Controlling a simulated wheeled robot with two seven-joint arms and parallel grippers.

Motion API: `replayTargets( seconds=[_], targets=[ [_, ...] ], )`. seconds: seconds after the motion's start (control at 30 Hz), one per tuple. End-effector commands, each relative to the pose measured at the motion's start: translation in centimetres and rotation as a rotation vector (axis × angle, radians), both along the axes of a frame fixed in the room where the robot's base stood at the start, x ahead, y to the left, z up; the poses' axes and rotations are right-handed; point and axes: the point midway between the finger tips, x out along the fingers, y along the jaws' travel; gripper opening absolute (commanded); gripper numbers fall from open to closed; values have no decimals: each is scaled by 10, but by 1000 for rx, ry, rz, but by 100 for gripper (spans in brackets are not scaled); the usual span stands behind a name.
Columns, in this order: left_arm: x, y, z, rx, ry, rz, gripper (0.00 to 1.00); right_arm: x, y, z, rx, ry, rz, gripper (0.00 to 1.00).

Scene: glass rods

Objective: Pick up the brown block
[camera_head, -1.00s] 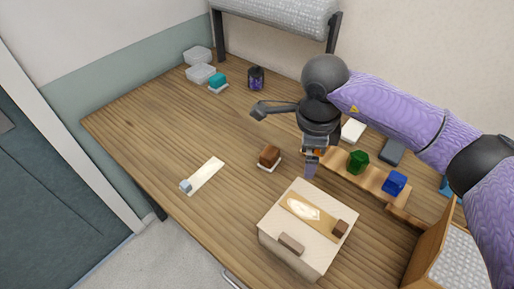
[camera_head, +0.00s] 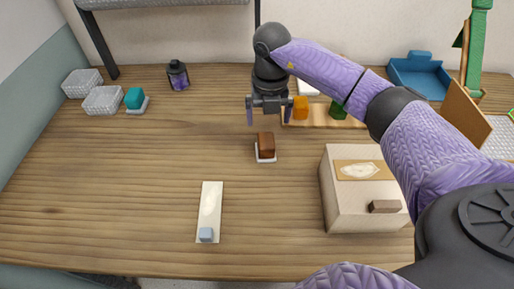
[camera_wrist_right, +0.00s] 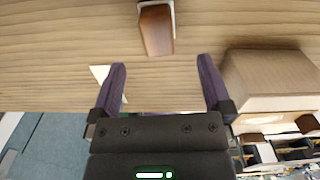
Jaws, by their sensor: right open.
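The brown block (camera_head: 266,143) sits on a small white pad (camera_head: 265,159) near the middle of the wooden table. My right gripper (camera_head: 269,116) is open and empty, with its fingers pointing down just behind and above the block in the head view. In the right wrist view the brown block (camera_wrist_right: 157,32) shows at the top, beyond the open fingertips (camera_wrist_right: 161,65) and lined up with the gap between them. No finger appears to touch it. My left gripper is out of view.
A pale box (camera_head: 343,208) with a darker brown piece (camera_head: 384,206) on top stands to the right. A wooden rack (camera_head: 322,122) with an orange block (camera_head: 300,107) and a green block (camera_head: 338,108) is close to the gripper's right. A pale strip (camera_head: 211,198) lies in front.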

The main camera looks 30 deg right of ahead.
Motion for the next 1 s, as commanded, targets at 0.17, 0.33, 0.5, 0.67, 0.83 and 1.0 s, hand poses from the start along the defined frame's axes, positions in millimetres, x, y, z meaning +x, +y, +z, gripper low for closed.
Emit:
replayTargets(
  seconds=[0.17,0.33,0.5,0.67,0.83,1.0],
  targets=[
    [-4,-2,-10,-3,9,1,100,-1,2,-35,0,3,2,100],
    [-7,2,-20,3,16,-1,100,-4,7,-67,0,5,4,100],
    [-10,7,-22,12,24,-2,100,-4,7,-79,-1,0,4,100],
    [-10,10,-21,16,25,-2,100,-4,7,-78,-1,0,4,87],
    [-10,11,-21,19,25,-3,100,-4,7,-78,-1,0,5,51],
    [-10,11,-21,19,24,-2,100,-4,7,-78,-1,0,5,15]
  ],
)
